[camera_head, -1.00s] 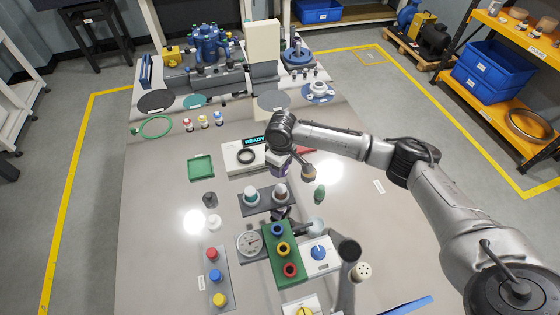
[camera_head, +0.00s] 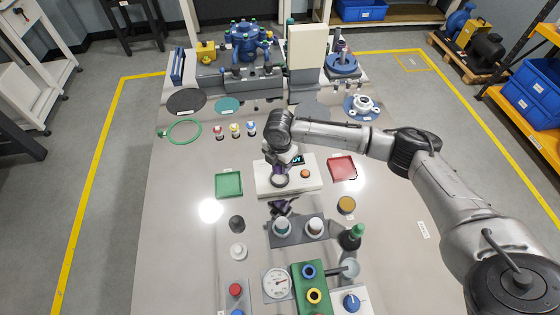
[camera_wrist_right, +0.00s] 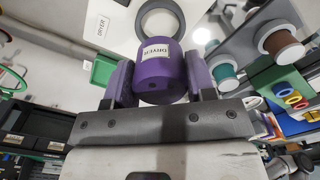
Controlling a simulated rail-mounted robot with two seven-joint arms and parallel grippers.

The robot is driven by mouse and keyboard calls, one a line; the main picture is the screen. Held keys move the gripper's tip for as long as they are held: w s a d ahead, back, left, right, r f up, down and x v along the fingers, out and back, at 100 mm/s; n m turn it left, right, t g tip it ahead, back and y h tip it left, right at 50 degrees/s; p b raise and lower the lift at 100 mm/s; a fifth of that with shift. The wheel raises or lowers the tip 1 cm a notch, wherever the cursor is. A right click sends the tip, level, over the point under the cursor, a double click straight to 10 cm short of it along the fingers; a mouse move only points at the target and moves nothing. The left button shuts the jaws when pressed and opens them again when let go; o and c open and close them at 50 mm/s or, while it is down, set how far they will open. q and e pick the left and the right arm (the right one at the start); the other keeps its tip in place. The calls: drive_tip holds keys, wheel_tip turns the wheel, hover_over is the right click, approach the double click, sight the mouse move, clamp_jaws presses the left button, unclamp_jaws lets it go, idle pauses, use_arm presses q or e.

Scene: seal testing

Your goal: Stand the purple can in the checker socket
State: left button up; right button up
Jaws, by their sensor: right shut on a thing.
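The purple can (camera_wrist_right: 160,78) with a white label is held between the two fingers of my right gripper (camera_wrist_right: 160,84) in the right wrist view. In the head view my right gripper (camera_head: 284,163) is over the white checker (camera_head: 308,183), just behind its ring-shaped socket (camera_head: 280,181). The can is mostly hidden there by the gripper. In the right wrist view the socket ring (camera_wrist_right: 160,7) shows beyond the can, apart from it. The exact height of the can over the checker cannot be told. My left gripper is not in view.
A green tray (camera_head: 228,185) lies left of the checker and a red tray (camera_head: 342,167) right of it. A grey rack (camera_head: 298,234) with two spools stands in front. A dark bottle with a green top (camera_head: 353,237) stands at the front right.

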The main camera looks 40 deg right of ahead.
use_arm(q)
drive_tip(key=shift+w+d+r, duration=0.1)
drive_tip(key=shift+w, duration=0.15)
use_arm(e)
drive_tip(key=shift+f+n, duration=0.1)
drive_tip(key=shift+n, duration=0.2)
use_arm(q)
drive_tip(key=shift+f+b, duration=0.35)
drive_tip(key=shift+b, duration=0.05)
use_arm(e)
drive_tip(key=shift+f, duration=0.3)
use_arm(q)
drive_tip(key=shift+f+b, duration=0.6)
use_arm(e)
drive_tip(key=shift+f, duration=0.4)
drive_tip(key=shift+r, duration=0.15)
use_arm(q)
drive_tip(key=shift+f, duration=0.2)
use_arm(e)
drive_tip(key=shift+f, duration=1.5)
use_arm(q)
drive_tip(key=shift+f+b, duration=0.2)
drive_tip(key=shift+b, duration=0.2)
use_arm(e)
drive_tip(key=shift+f, duration=0.55)
